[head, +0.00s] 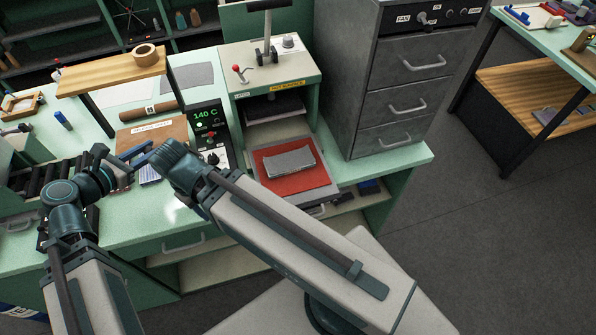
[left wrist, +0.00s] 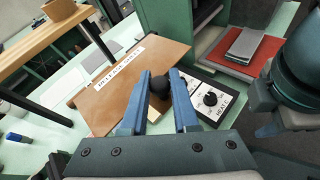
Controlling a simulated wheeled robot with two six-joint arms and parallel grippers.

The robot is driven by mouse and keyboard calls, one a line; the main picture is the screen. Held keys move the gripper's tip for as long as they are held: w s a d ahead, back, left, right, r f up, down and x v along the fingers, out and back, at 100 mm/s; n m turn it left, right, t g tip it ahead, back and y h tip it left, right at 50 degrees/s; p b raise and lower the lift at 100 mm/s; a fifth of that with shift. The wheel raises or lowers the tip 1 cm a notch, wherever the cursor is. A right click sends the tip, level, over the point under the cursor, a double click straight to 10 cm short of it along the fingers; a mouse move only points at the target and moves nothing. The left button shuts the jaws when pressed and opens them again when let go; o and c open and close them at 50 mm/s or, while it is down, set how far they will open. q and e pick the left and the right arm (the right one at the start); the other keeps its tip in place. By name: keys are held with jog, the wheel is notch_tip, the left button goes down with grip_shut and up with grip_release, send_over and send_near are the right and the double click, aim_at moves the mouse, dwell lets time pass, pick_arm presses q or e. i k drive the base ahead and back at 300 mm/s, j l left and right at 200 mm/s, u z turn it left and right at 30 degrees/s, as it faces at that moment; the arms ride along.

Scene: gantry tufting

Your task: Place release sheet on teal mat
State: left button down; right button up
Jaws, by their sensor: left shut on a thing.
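The release sheet (head: 140,136) is a brown, board-like sheet with a white lettered label, lying on the mint-green bench; it also shows in the left wrist view (left wrist: 115,85). My left gripper (head: 142,153) has blue fingers at the sheet's near side. In the left wrist view the left gripper (left wrist: 158,100) is shut on a dark round knob (left wrist: 159,86) that appears to sit on the sheet. My right arm's dark teal end (head: 175,160) is close beside it; its fingertips are hidden. I cannot pick out a separate teal mat from the green bench.
A control box (head: 207,125) reading 140 C stands right of the sheet. A heat press (head: 268,75) has a red pad (head: 313,183) bearing a grey piece (head: 289,162). A wooden shelf (head: 110,75) with a tape roll (head: 145,54) overhangs behind. A grey cabinet (head: 400,85) stands right.

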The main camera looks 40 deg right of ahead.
aim_at(289, 161)
jog(key=k+l, duration=0.25)
jog(key=l, duration=0.15)
jog(key=k+l, duration=0.25)
jog(key=l, duration=0.15)
jog(key=k+l, duration=0.2)
jog(key=l, duration=0.15)
jog(key=k+l, duration=0.25)
jog(key=l, duration=0.15)
